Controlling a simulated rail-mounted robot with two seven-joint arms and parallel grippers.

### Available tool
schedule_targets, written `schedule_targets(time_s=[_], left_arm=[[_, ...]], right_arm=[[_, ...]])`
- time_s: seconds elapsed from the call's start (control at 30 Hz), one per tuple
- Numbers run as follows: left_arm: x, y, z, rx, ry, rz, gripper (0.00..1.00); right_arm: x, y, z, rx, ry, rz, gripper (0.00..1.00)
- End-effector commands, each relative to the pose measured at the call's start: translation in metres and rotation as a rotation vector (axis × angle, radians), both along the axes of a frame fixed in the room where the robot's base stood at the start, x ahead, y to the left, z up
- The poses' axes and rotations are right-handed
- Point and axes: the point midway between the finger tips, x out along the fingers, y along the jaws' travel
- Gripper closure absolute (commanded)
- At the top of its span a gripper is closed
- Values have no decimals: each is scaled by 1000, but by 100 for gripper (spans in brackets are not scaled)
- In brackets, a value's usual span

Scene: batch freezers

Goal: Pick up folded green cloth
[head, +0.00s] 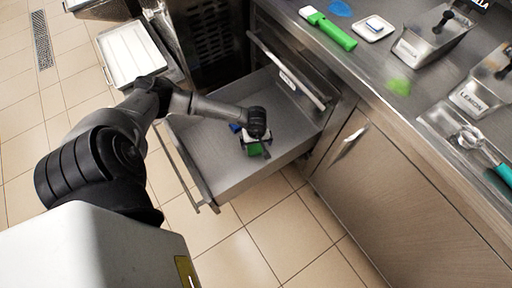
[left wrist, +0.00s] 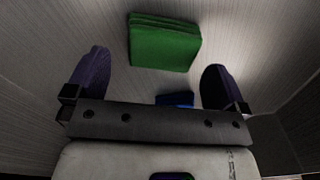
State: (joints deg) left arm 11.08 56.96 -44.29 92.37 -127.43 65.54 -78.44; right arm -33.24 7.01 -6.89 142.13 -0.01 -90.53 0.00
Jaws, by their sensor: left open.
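The folded green cloth (head: 253,149) lies on the floor of an open steel drawer (head: 217,182). In the left wrist view the green cloth (left wrist: 164,43) shows as a stacked, folded block ahead of my fingers. My left gripper (head: 256,138) is inside the drawer, above the cloth and partly hiding it in the head view. In the left wrist view the left gripper (left wrist: 156,82) has its two dark fingers wide apart with nothing between the tips. My right gripper is in neither view.
A blue item (left wrist: 175,100) lies in the drawer, partly hidden behind the gripper body. The drawer walls stand close around the gripper. The steel counter (head: 375,85) on the right holds a green-handled tool (head: 332,32) and steel pans. A white-lidded container (head: 131,52) stands at left.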

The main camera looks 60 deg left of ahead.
Motion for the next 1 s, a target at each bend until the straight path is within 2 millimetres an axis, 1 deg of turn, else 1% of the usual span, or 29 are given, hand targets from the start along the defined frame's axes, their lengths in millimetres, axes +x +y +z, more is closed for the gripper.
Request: schedule_targets(time_s=[0.03,0.2,0.3,0.5,1.0], left_arm=[[-1,0,-12,-1,1,1,0],[-1,1,-33,-2,1,1,0],[-1,1,-37,-2,0,1,0],[-1,1,-36,-1,-1,0,0],[-1,1,-36,-1,-1,0,48]], right_arm=[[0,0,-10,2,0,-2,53],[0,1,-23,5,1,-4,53],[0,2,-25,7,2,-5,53],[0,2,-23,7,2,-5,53],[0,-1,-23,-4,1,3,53]])
